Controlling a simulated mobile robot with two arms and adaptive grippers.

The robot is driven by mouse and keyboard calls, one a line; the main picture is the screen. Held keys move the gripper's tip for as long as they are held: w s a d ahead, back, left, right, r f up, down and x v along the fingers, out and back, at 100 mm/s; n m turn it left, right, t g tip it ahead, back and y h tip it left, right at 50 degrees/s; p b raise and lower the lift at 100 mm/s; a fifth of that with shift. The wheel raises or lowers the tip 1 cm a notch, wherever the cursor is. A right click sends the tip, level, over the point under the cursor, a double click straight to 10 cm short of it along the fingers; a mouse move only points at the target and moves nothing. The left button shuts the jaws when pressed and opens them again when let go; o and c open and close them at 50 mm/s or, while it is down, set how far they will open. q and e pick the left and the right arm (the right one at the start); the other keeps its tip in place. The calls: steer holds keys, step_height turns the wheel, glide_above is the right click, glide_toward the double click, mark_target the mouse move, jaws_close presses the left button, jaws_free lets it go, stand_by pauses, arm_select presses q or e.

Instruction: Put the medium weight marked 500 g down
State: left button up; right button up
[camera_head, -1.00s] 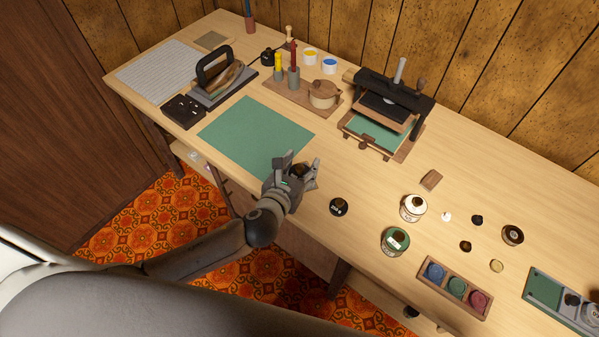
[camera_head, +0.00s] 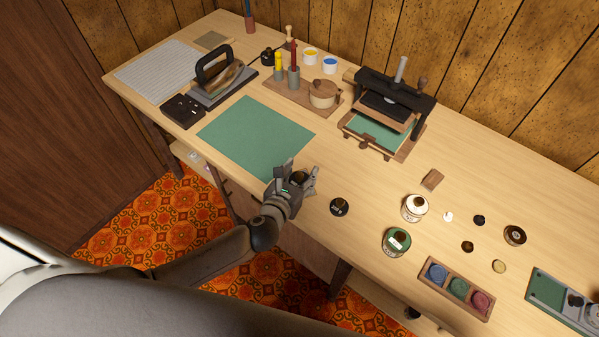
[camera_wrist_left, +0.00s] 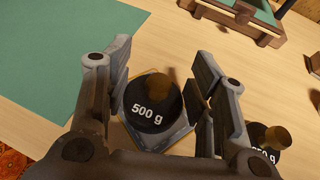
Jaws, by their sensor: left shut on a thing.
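The 500 g weight (camera_wrist_left: 152,103) is dark and round with white lettering and a brass-coloured knob. It sits between the fingers of my left gripper (camera_wrist_left: 163,88) in the wrist view, and the gripper is shut on it. In the head view my left gripper (camera_head: 302,180) is at the table's front edge, right of the green mat, with the dark top of the weight (camera_head: 299,177) showing. My right gripper is not in view.
A smaller dark weight (camera_head: 339,207) stands just right of my gripper, also in the wrist view (camera_wrist_left: 268,138), partly hidden. The green mat (camera_head: 255,137) lies left. A green tin (camera_head: 396,242), a white jar (camera_head: 414,208) and a press (camera_head: 390,100) stand farther right.

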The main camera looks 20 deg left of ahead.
arm_select(q)
steer(key=shift+f, duration=0.15)
steer(key=o, duration=1.6)
steer(key=shift+f, duration=0.1)
steer(key=shift+c, duration=0.2)
steer(key=shift+r, duration=0.55)
steer(key=shift+s+r+p, duration=0.2)
steer(key=shift+s+p, duration=0.05)
steer(key=shift+p, duration=0.05)
steer(key=v, duration=1.1)
steer(key=shift+s+b, duration=0.2)
steer(key=shift+b, duration=0.1)
steer(key=shift+a, duration=0.1)
